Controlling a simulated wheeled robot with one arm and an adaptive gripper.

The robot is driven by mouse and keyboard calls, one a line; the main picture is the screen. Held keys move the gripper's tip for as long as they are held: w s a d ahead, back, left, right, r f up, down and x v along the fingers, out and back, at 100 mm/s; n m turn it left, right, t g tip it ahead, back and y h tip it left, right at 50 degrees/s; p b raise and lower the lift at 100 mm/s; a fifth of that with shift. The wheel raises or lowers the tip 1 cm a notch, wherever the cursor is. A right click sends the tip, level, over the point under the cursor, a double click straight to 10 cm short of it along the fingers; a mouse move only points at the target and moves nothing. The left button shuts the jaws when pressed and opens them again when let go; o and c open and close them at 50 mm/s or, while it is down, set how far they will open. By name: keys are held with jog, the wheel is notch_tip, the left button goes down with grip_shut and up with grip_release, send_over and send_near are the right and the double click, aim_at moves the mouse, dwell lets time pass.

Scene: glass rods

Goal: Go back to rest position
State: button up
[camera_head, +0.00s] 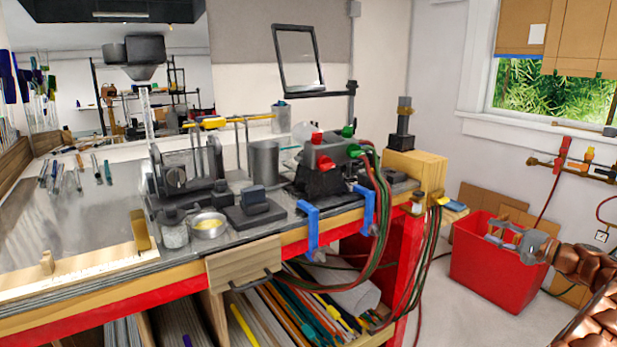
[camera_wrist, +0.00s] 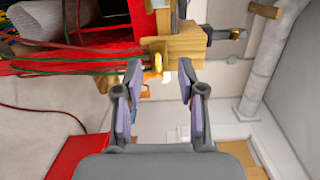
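My gripper (camera_head: 507,238) is at the right of the head view, at the end of my copper-coloured arm, in front of a red bin. In the wrist view my gripper (camera_wrist: 157,90) shows two fingers standing apart with nothing between them. The glass rods (camera_head: 82,168) seem to be the short thin pieces lying at the far left of the workbench (camera_head: 85,220), well away from my gripper.
The red bin (camera_head: 488,270) stands on the floor behind my gripper. The bench holds a torch with red and green knobs (camera_head: 330,150), blue clamps (camera_head: 310,230) and a metal bowl (camera_head: 208,226). Hoses (camera_head: 380,210) hang off its right end. Floor between bench and bin looks clear.

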jog(key=s+a+r+n+g+y+p, duration=0.1)
jog(key=a+r+n+g, duration=0.2)
jog(key=a, duration=0.9)
jog(key=s+a+r+g+y+p, duration=0.1)
jog(key=a+r+g+y, duration=0.2)
jog(key=a, duration=0.8)
jog(key=s+a+r+n+g+h+p, duration=0.25)
jog(key=s+a+n+g+h, duration=0.4)
jog(key=s+a, duration=1.4)
jog(key=s+a+f+g+h+p, duration=0.1)
jog(key=s+a+f+g, duration=0.15)
jog(key=s, duration=0.75)
jog(key=s+d+f+h, duration=0.1)
jog(key=s+d+h, duration=0.1)
jog(key=s, duration=0.4)
jog(key=s+d+f+n+h+p, duration=0.1)
jog(key=s+d+f+h, duration=0.1)
jog(key=s+d, duration=0.2)
jog(key=s+d+f+n+g+h+p, duration=0.1)
jog(key=s+d+f+h, duration=0.1)
jog(key=s, duration=0.7)
jog(key=shift+s+d+f+h, duration=0.25)
jog(key=shift+s+d+h, duration=0.15)
jog(key=shift+d, duration=0.4)
